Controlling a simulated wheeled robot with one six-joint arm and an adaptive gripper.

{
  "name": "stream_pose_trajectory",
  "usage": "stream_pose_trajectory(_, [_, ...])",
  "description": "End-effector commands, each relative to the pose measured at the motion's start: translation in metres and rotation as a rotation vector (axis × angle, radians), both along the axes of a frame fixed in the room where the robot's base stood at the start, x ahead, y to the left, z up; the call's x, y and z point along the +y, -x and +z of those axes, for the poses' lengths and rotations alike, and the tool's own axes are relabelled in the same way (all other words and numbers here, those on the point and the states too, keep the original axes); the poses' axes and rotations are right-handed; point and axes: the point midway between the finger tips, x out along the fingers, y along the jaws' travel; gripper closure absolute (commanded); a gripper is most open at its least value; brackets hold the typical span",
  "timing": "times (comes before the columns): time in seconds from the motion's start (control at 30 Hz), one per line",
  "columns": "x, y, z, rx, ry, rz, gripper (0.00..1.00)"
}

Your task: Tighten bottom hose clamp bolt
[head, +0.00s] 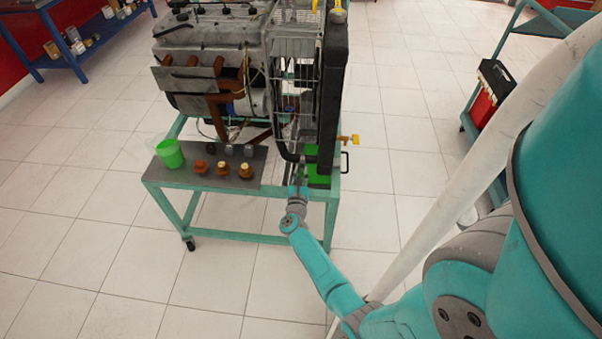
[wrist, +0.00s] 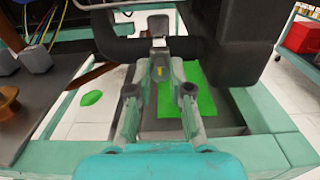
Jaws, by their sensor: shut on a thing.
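The black bottom hose (head: 287,151) runs beside the radiator's (head: 333,90) lower end in the head view. It crosses the top of the wrist view as a dark band (wrist: 205,48). A small grey metal piece, seemingly the hose clamp bolt (wrist: 158,27), stands out at the hose's middle. The fingers hide the exact contact. In the head view my gripper (head: 298,184) is at the stand's front edge, below the hose.
The teal stand (head: 230,236) carries the engine (head: 215,50). A green cup (head: 170,154) and several brown caps (head: 222,168) sit on its grey shelf, left of my gripper. A green panel (wrist: 200,85) lies just right of the fingers. A tool cart (head: 470,125) stands at right.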

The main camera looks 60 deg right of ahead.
Motion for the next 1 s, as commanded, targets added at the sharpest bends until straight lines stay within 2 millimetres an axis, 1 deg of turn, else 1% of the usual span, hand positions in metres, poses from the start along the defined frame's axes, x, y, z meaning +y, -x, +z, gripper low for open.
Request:
stream_pose_trajectory(0.03, [0.001, 0.001, -0.002, 0.002, -0.003, 0.000, 0.75])
stream_pose_trajectory(0.07, [0.001, 0.001, -0.002, 0.002, -0.003, 0.000, 0.68])
stream_pose_trajectory(0.1, [0.001, 0.001, -0.002, 0.002, -0.003, 0.000, 0.58])
stream_pose_trajectory(0.13, [0.000, 0.001, -0.002, 0.002, -0.002, 0.000, 0.55])
stream_pose_trajectory(0.4, [0.001, 0.000, -0.001, 0.001, -0.001, 0.000, 0.55])
stream_pose_trajectory(0.53, [0.008, 0.003, -0.001, 0.002, -0.001, 0.002, 0.55])
stream_pose_trajectory(0.67, [0.025, 0.010, -0.002, 0.003, -0.001, 0.003, 0.55])
stream_pose_trajectory(0.9, [0.070, 0.028, -0.002, 0.002, -0.002, 0.004, 0.55])
stream_pose_trajectory(1.0, [0.086, 0.035, -0.001, 0.003, -0.002, 0.004, 0.55])
